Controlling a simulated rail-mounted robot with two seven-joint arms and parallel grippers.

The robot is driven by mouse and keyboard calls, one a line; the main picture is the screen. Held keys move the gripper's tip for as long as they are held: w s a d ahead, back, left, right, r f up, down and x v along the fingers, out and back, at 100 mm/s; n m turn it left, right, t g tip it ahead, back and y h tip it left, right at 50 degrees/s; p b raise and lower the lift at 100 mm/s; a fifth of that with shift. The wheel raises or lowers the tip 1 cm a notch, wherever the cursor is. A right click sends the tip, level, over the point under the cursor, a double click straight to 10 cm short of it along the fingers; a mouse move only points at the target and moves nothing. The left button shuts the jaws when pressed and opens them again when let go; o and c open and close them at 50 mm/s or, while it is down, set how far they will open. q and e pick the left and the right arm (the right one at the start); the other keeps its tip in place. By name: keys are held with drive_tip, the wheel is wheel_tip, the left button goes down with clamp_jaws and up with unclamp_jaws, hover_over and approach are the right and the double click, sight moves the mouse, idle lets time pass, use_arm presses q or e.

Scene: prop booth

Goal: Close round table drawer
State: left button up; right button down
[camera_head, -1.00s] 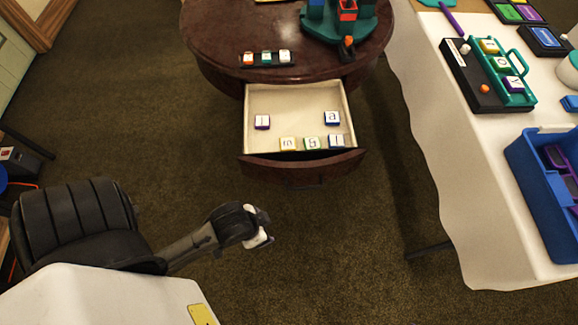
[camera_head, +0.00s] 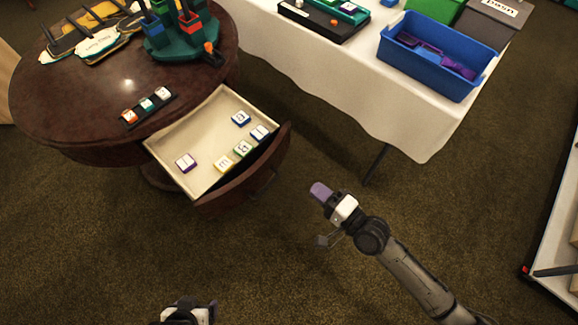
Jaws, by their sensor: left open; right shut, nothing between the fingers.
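The round table (camera_head: 75,100) is dark, glossy wood and stands at the upper left. Its drawer (camera_head: 168,143) is pulled out toward the lower right, with a pale inside and a curved dark wood front (camera_head: 250,187). Several small letter blocks lie in it, including a purple-edged block (camera_head: 186,162) and a blue-edged block (camera_head: 241,118). My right gripper (camera_head: 321,192) is shut and empty, a short way right of the drawer front and apart from it. My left gripper (camera_head: 195,311) is at the bottom edge, below the drawer; it is open, mostly cut off by the frame.
On the table stand a green caddy (camera_head: 180,40) and a black rack (camera_head: 147,107) with several letter blocks. A white-clothed table (camera_head: 330,75) with a blue bin (camera_head: 435,60) stands at the upper right. Carpet is clear before the drawer. A shelf edge (camera_head: 545,215) is at far right.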

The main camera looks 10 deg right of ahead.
sight(271, 156)
drive_tip(key=b+x, duration=0.1)
drive_tip(key=x, duration=0.3)
drive_tip(key=b+x, duration=0.2)
drive_tip(key=x, duration=0.2)
drive_tip(key=b+x, duration=0.1)
drive_tip(key=x, duration=0.3)
drive_tip(key=shift+s+a+f, duration=0.15)
drive_tip(key=shift+s+a, duration=0.1)
drive_tip(key=shift+a, duration=0.15)
drive_tip(key=shift+b+x, duration=0.45)
drive_tip(key=shift+x, duration=0.35)
use_arm(q)
drive_tip(key=f, duration=0.3)
drive_tip(key=a+f, duration=0.1)
drive_tip(key=f, duration=0.1)
drive_tip(key=shift+s+f, duration=0.15)
drive_tip(key=shift+s, duration=0.25)
use_arm(e)
drive_tip(key=shift+w, duration=0.1)
